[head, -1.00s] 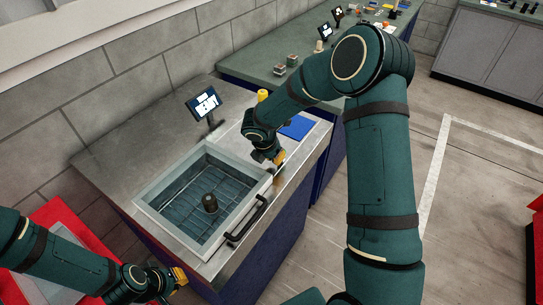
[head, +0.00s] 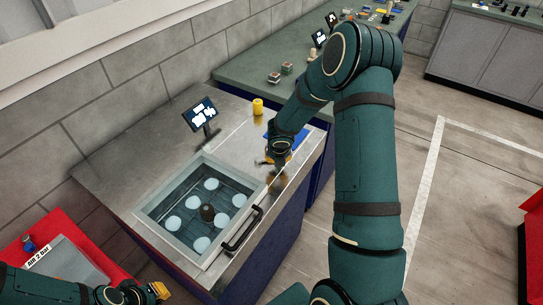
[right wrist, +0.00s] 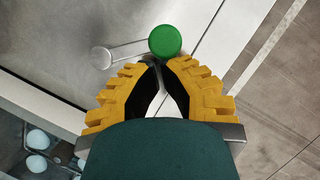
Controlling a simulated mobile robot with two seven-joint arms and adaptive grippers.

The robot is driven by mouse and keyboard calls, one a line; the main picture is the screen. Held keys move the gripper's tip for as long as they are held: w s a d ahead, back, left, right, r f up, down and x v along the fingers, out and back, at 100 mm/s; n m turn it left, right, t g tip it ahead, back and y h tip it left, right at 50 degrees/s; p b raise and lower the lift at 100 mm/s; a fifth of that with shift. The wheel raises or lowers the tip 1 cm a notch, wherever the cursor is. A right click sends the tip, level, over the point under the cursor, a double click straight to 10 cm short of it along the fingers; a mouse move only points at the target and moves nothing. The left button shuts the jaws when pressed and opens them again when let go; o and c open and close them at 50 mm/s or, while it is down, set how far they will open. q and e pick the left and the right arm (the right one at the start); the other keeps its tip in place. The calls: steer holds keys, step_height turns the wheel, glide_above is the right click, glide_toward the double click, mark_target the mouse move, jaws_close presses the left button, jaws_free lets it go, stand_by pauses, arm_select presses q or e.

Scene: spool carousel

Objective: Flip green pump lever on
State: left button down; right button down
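The green pump lever's round knob (right wrist: 165,41) shows in the right wrist view just beyond my right fingertips. A thin rod (right wrist: 130,48) joins it to a round metal pivot (right wrist: 100,57) on its left. My right gripper (right wrist: 158,66) has its yellow-backed fingertips drawn together, close beside the knob; I cannot tell if they touch it. In the head view my right gripper (head: 279,165) is over the counter's right edge, where the lever is blurred or hidden. My left gripper (head: 160,290) is at the bottom left, away from the lever; its opening is unclear.
A basin (head: 148,212) with several pale discs and a black handle (head: 243,228) is set in the counter. A screen (head: 202,114), a yellow cylinder (head: 258,106) and a blue pad (head: 270,134) are behind. A red unit (head: 38,222) stands left.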

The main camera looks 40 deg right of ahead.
steer(key=shift+w+d+r+n+p, duration=0.1)
steer(key=shift+w+d+n+p, duration=0.25)
steer(key=shift+n, duration=0.35)
arm_select(q)
steer(key=shift+w+d+r+p, duration=0.1)
steer(key=shift+w+r+p, duration=0.1)
steer(key=shift+r, duration=0.35)
steer(key=shift+w+d+r+p, duration=0.1)
steer(key=shift+r+p, duration=0.1)
steer(key=shift+r, duration=0.35)
arm_select(e)
steer(key=shift+w+d, duration=0.25)
steer(key=shift+w, duration=0.1)
arm_select(q)
steer(key=shift+r, duration=0.1)
